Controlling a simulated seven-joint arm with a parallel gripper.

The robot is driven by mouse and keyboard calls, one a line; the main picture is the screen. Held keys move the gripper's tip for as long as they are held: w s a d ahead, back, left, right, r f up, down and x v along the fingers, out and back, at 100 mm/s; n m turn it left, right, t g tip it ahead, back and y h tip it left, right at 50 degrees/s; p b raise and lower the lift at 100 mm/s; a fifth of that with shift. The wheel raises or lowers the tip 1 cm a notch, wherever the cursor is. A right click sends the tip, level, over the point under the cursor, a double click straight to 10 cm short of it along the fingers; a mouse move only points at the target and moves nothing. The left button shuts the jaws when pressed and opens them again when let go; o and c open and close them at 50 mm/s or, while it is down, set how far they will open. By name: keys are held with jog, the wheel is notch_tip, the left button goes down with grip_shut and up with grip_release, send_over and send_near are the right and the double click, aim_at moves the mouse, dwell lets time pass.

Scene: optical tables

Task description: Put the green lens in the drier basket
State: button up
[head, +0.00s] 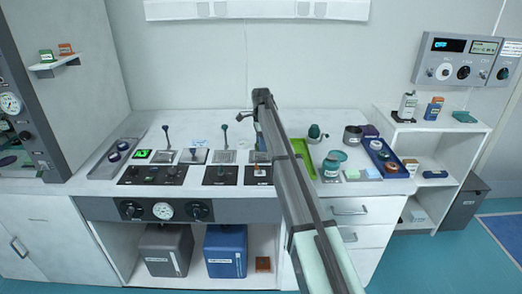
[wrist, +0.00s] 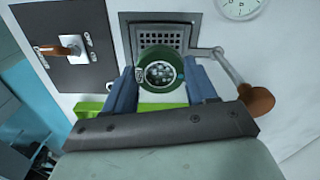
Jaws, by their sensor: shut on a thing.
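The green lens shows in the wrist view as a dark green ring (wrist: 160,54) with a glassy middle. My gripper (wrist: 160,71) is shut on it, with one blue finger at each side. Beyond the lens is a square metal grate in a grey frame (wrist: 135,31). It looks like the drier basket, but I cannot be sure. The lens overlaps the lower part of the grate in the picture. I cannot tell the gap between them. In the head view my arm hides the gripper and the lens.
A crank with a brown knob (wrist: 256,99) reaches right from the grate. A dark panel with an orange-brown lever (wrist: 70,48) lies left. A bright green tray (head: 303,155) stands right of my arm. A blue tray (head: 383,158) and several jars crowd the bench's right end.

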jog(key=shift+f, duration=1.8)
jog(key=o, duration=1.1)
jog(key=shift+f, duration=0.1)
jog(key=shift+c, duration=0.2)
notch_tip(320, 180, up, 12)
jog(key=shift+r, duration=0.15)
